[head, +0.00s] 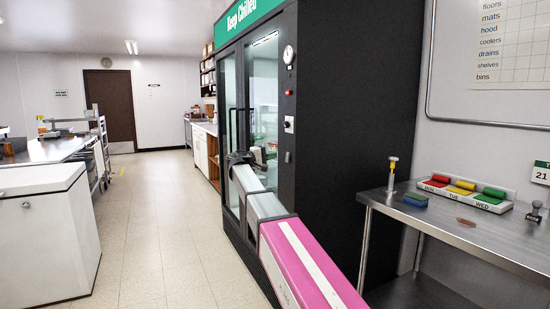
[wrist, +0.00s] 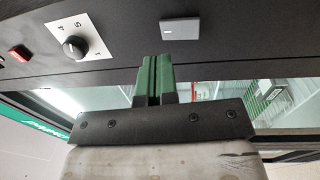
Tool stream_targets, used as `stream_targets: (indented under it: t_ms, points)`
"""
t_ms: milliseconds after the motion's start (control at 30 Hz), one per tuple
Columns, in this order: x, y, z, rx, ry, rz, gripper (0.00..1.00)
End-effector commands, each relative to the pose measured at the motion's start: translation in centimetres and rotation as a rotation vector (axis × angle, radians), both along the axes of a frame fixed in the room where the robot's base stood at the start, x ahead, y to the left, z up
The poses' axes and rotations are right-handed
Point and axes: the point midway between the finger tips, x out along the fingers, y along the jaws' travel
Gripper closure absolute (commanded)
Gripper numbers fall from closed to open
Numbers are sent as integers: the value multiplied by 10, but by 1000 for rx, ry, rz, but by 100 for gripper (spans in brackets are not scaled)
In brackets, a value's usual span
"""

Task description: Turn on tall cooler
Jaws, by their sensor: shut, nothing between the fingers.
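The tall cooler (head: 345,110) is a black cabinet with glass doors and a green "Keep Chilled" sign (head: 247,14). Its front edge bears a round gauge (head: 289,54), a small red part (head: 288,92) and a dial (head: 288,124). I cannot tell whether the red part is lit. My gripper (wrist: 152,60) is shut and empty, between dial and rectangle in the picture; contact is unclear.
A steel table (head: 455,228) at right holds a red, yellow and green day tray (head: 466,193) and a blue sponge-like block (head: 415,199). A white chest (head: 45,235) stands at left. The tiled aisle (head: 155,220) between is clear.

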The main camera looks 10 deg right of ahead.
Motion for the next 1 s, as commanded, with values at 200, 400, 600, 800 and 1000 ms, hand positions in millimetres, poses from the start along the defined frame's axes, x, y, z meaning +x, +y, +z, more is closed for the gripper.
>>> stream_targets:
  t_ms: [200,400,600,800,1000]
  points:
    - [-11,36,5,0,-1,2,100]
    - [-21,67,10,-1,0,2,100]
    - [-27,83,12,-1,1,0,100]
    - [-28,86,12,-1,1,0,100]
    - [-28,85,12,0,1,0,100]
